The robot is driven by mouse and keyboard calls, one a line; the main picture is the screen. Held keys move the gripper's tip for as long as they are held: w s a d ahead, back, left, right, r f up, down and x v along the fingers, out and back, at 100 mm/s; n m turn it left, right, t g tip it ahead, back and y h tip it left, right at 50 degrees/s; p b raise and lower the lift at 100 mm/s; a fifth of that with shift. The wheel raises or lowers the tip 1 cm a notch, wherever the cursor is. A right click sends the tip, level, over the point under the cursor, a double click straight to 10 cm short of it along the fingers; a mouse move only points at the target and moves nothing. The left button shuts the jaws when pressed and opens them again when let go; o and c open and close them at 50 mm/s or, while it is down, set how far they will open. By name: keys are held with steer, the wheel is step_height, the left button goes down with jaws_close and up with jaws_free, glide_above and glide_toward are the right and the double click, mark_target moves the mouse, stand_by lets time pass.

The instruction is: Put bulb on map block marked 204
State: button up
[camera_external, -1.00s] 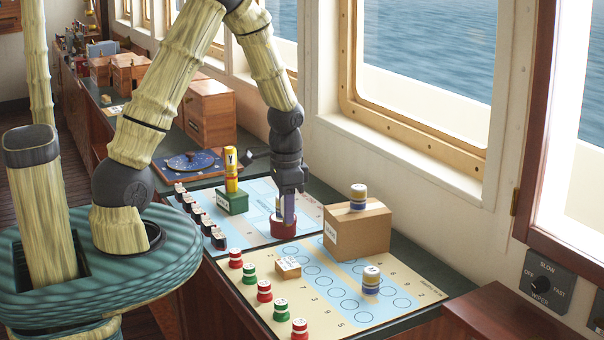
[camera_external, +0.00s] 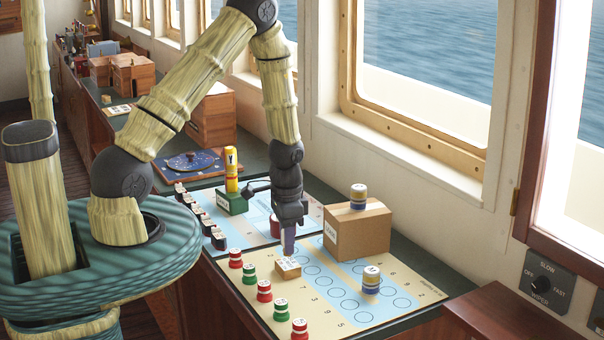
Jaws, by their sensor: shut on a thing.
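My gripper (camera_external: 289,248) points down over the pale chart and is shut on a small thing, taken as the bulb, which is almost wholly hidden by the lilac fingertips. A small tan block (camera_external: 287,268) with dark marks on its top lies on the chart right below the fingertips. Its marks are too small to read, so I cannot tell whether they say 204. I cannot tell whether the held thing touches the block. A red round piece (camera_external: 275,227) stands behind my gripper, partly hidden by it.
A cardboard box (camera_external: 357,232) stands close right with a blue-and-white pot (camera_external: 358,192) on top. Another such pot (camera_external: 371,282) stands on the chart (camera_external: 335,318). Red and green pots (camera_external: 264,291) line its left edge. A green box (camera_external: 232,203) bears a yellow bottle (camera_external: 231,170).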

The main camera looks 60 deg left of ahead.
steer(key=shift+f, duration=1)
steer(key=shift+f, duration=0.2)
steer(key=o, duration=1)
steer(key=shift+c, duration=0.2)
steer(key=shift+r, duration=0.1)
steer(key=shift+r+b, duration=1.35)
steer(key=shift+r, duration=4.8)
